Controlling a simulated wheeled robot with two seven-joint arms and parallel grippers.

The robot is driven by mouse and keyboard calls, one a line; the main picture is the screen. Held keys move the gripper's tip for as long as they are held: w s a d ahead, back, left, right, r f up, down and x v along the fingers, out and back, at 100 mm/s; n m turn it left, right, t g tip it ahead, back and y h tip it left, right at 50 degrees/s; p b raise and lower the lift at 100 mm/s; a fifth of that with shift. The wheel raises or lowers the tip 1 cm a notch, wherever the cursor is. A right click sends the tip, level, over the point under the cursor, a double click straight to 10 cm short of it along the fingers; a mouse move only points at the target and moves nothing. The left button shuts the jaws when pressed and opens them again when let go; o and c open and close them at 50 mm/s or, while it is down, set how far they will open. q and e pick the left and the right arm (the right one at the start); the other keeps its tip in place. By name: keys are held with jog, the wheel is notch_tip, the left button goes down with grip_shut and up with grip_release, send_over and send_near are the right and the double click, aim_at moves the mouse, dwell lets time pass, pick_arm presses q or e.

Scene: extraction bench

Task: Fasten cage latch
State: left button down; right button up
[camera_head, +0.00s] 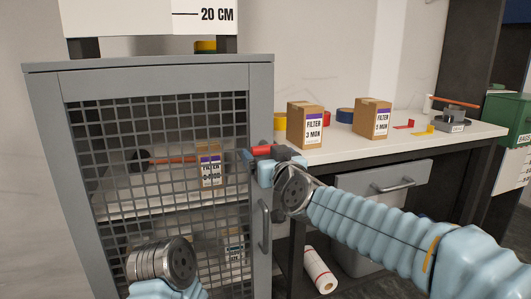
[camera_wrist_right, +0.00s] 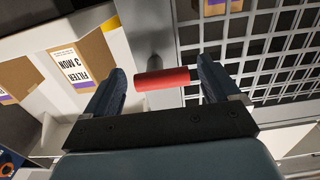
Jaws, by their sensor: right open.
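The grey cage (camera_head: 150,70) with a mesh door (camera_head: 120,130) stands at the left in the head view, and the door looks closed. The red latch handle (camera_head: 263,150) is at the door's right edge. It also shows in the right wrist view (camera_wrist_right: 162,79), lying between the two fingers. My right gripper (camera_head: 262,168) is open around the red handle; in the right wrist view its fingertips (camera_wrist_right: 160,85) stand to either side of it, with a gap at the right finger. My left arm (camera_head: 162,265) shows at the bottom in front of the cage; its gripper fingers are not visible.
A grey vertical door handle (camera_head: 264,228) is below the latch. Filter boxes (camera_head: 306,125) and (camera_head: 373,118) stand on the white bench (camera_head: 340,147) to the right. A drawer (camera_head: 385,180) is under the bench. A white roll (camera_head: 320,270) is low beside the cage.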

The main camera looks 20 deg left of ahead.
jog(key=shift+x, duration=0.85)
jog(key=c, duration=1)
jog(key=shift+o, duration=0.2)
